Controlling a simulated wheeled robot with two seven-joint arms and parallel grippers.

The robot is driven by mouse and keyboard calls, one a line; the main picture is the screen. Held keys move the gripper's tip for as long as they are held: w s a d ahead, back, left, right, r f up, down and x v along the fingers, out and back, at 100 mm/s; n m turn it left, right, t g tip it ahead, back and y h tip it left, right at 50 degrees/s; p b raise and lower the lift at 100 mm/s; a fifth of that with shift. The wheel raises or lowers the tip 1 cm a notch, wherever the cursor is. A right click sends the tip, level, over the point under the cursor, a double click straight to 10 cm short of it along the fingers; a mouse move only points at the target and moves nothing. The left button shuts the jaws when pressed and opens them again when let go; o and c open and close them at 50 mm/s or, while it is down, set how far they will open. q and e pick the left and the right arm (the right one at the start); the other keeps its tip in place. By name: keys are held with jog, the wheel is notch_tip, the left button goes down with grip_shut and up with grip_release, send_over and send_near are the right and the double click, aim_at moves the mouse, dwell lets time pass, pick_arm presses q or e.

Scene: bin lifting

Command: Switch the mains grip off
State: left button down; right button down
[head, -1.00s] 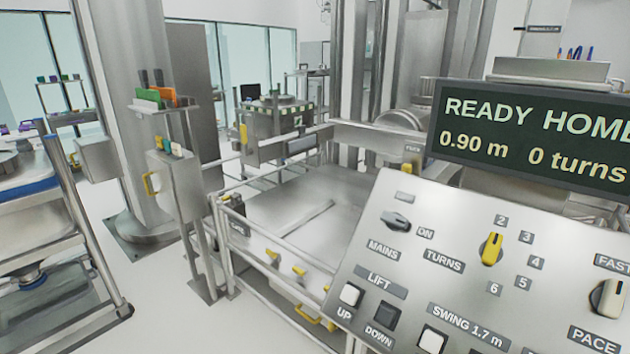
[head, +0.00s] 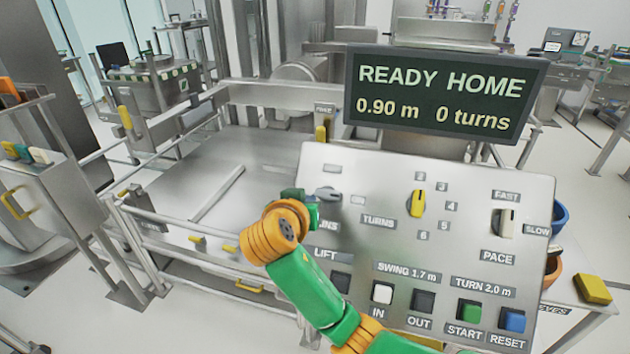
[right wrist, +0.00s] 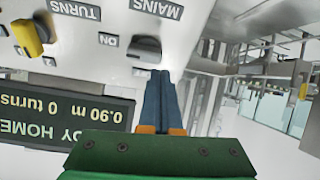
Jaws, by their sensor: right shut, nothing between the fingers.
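The mains grip (head: 328,193) is a small grey rotary grip at the upper left of the sloping panel (head: 385,262). It also shows in the right wrist view (right wrist: 146,48), lying sideways with one end towards the ON label (right wrist: 108,39). My right gripper (head: 313,200) is shut and empty, its fingertips at the left end of the grip. In the right wrist view its blue-grey fingers (right wrist: 161,74) reach the grip's lower right edge; whether they touch it I cannot tell. In the head view my gripper partly hides the MAINS label. My left gripper is not in view.
The display (head: 440,95) above the panel reads READY HOME, 0.90 m, 0 turns. The yellow turns knob (head: 416,203), pace knob (head: 503,222) and several push buttons share the panel. A railed steel platform (head: 230,175) lies behind. A yellow block (head: 592,289) is at right.

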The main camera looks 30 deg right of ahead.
jog(key=r, duration=0.2)
jog(key=r+m+h, duration=0.1)
jog(key=r+m, duration=0.1)
jog(key=r, duration=0.1)
jog(key=shift+w+d+r+h, duration=0.2)
jog(key=shift+d+r+h, duration=0.1)
jog(key=shift+r, duration=0.05)
jog(key=p, duration=0.4)
send_over(328, 195)
jog(key=w, duration=0.3)
notch_tip(328, 195, down, 3)
jog(key=shift+r, duration=0.1)
jog(key=f, duration=0.1)
jog(key=f+p, duration=0.1)
jog(key=f, duration=0.1)
jog(key=shift+s+a, duration=0.25)
jog(key=shift+a, duration=0.15)
jog(key=shift+s+a+f+p, duration=0.3)
jog(key=shift+s+a+f, duration=0.05)
jog(key=shift+a+f, duration=0.05)
jog(key=shift+w+d+f, duration=0.1)
jog(key=shift+w, duration=0.05)
